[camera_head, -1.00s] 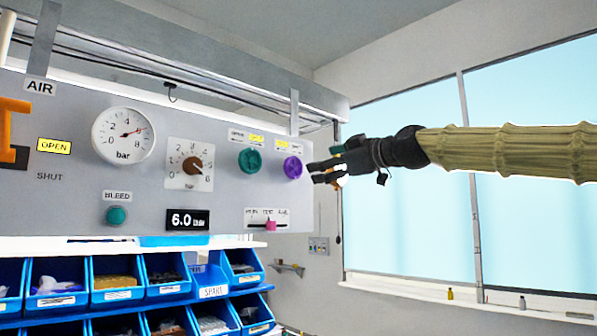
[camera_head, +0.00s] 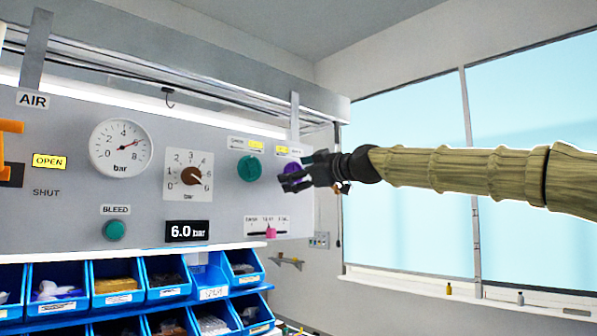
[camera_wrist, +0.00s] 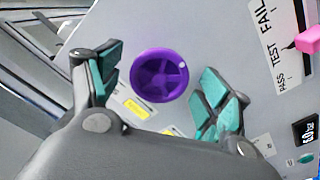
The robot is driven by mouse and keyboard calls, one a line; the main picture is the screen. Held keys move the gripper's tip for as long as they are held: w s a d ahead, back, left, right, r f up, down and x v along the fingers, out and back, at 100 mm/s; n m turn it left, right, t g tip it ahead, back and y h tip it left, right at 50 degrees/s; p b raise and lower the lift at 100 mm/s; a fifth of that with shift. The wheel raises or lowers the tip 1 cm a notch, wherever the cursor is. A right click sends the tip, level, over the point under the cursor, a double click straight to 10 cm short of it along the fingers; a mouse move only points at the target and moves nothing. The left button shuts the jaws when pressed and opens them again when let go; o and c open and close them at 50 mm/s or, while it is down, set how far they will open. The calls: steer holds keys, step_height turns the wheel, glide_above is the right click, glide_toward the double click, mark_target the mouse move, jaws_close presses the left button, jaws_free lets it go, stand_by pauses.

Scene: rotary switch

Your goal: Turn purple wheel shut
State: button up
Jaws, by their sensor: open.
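The purple wheel (camera_wrist: 160,76) is a round spoked knob on the grey panel (camera_head: 70,110). In the wrist view it sits between and beyond my gripper's fingers, with a small white mark on its rim at the upper right. In the head view the purple wheel (camera_head: 293,168) is partly hidden behind my gripper (camera_head: 285,180). My gripper (camera_wrist: 158,88) is open, with teal pads on either side of the wheel. I see no clear contact with it. Yellow labels (camera_wrist: 137,109) lie near the wheel; their text is too small to read.
A teal wheel (camera_head: 249,168) is just left of the purple one. A pink slider (camera_head: 270,232) is below. A gauge (camera_head: 121,148), a black-brown dial (camera_head: 191,176) and a bleed button (camera_head: 114,230) are farther left. Blue bins (camera_head: 118,285) stand below the panel.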

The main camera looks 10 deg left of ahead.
steer(key=c, duration=1)
